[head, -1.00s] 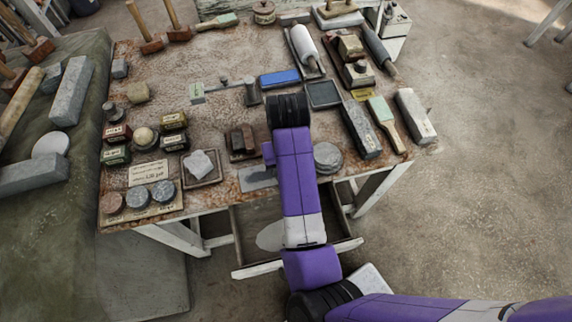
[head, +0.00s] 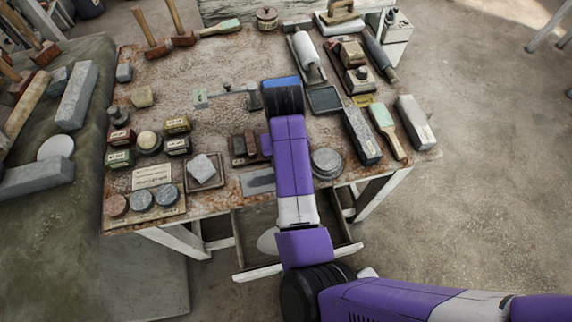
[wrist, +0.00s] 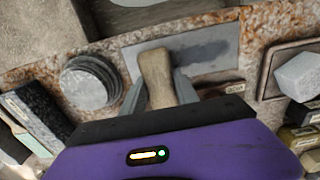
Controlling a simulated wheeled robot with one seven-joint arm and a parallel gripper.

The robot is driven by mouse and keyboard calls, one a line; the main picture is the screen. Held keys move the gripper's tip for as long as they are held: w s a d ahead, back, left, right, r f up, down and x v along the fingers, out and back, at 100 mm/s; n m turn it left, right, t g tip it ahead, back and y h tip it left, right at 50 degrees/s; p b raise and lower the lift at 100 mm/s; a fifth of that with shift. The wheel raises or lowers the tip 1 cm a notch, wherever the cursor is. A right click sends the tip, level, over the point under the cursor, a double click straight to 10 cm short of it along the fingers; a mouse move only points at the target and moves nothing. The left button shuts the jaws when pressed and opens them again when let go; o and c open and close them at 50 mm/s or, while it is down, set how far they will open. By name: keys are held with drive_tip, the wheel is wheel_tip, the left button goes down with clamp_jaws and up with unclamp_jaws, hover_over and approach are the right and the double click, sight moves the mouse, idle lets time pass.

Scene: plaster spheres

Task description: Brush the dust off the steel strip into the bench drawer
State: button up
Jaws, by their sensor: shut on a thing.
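The steel strip (head: 258,182) lies flat near the bench's front edge, partly behind my arm in the head view. In the wrist view the strip (wrist: 215,42) shows a dark dusty smear across its middle. My gripper (wrist: 156,88) is shut on a pale wooden handle (wrist: 154,66), which looks like the brush's. The handle overlaps the strip in the picture; its bristles are hidden, so I cannot tell whether they touch. The head view hides the gripper behind my arm. The bench drawer (head: 257,272) is pulled open below the front edge, with a pale rounded thing (head: 267,241) inside.
A stack of grey discs (head: 326,162) stands right of the strip, also in the wrist view (wrist: 90,82). A tray with a white lump (head: 204,170) stands left.

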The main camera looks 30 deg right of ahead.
drive_tip(key=shift+w+d, duration=0.1)
drive_tip(key=shift+w, duration=0.1)
drive_tip(key=shift+r, duration=0.1)
drive_tip(key=shift+s+a+r, duration=0.2)
drive_tip(key=shift+s+r, duration=0.1)
drive_tip(key=shift+s, duration=0.25)
drive_tip(key=shift+s+a+r, duration=0.15)
drive_tip(key=shift+s+r, duration=0.15)
drive_tip(key=shift+s, duration=0.2)
drive_tip(key=shift+f, duration=0.75)
drive_tip(key=shift+s, duration=0.1)
idle(0.3)
drive_tip(key=shift+s+a+r, duration=0.1)
drive_tip(key=shift+s, duration=0.25)
drive_tip(key=shift+s+a, duration=0.25)
drive_tip(key=shift+s, duration=0.35)
drive_tip(key=shift+w, duration=0.1)
